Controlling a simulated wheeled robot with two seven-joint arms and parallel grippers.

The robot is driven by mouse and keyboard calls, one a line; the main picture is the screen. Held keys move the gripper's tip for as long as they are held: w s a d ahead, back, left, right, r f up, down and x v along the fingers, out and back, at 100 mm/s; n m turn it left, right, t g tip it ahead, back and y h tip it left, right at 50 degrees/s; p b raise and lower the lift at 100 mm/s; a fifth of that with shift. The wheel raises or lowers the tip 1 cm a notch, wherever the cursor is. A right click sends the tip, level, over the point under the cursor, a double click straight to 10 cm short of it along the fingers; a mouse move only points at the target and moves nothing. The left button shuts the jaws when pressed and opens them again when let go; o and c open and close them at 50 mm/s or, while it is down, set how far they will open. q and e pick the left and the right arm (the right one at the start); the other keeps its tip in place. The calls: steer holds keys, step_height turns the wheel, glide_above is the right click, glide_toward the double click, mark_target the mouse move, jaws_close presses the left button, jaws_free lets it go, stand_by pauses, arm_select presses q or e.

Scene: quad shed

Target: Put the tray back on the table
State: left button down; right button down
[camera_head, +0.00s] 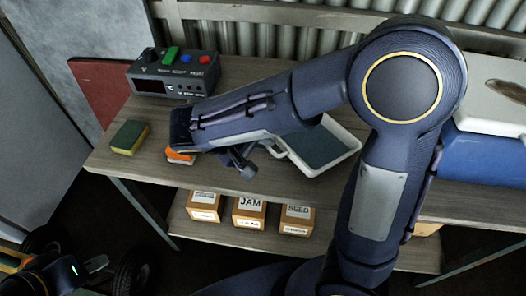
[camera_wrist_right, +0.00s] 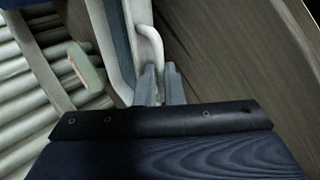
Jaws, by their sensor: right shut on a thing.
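The tray (camera_head: 345,133) has a white rim and a dark blue-grey inside. In the head view it is over the front part of the wooden table (camera_head: 95,160), partly hidden behind my right forearm. I cannot tell if it touches the tabletop. My right gripper (camera_head: 248,158) is shut on the tray's white handle, at the tray's left side. In the right wrist view, both fingers (camera_wrist_right: 159,85) close around the white handle (camera_wrist_right: 150,45), beside the tray's pale wall (camera_wrist_right: 113,50). My left gripper (camera_head: 102,277) is low at the bottom left, below the table, with its fingers apart and empty.
A control box (camera_head: 172,75) with coloured buttons stands at the back left. A green-yellow sponge (camera_head: 129,137) and an orange thing (camera_head: 180,157) lie on the tabletop. Labelled boxes (camera_head: 249,212) stand on the lower shelf. A blue and white cooler (camera_head: 490,140) is at the right.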

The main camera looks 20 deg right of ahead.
mark_target(263, 162)
step_height(263, 162, down, 3)
steer(key=shift+f, duration=0.1)
steer(key=c, duration=1.8)
jaws_free()
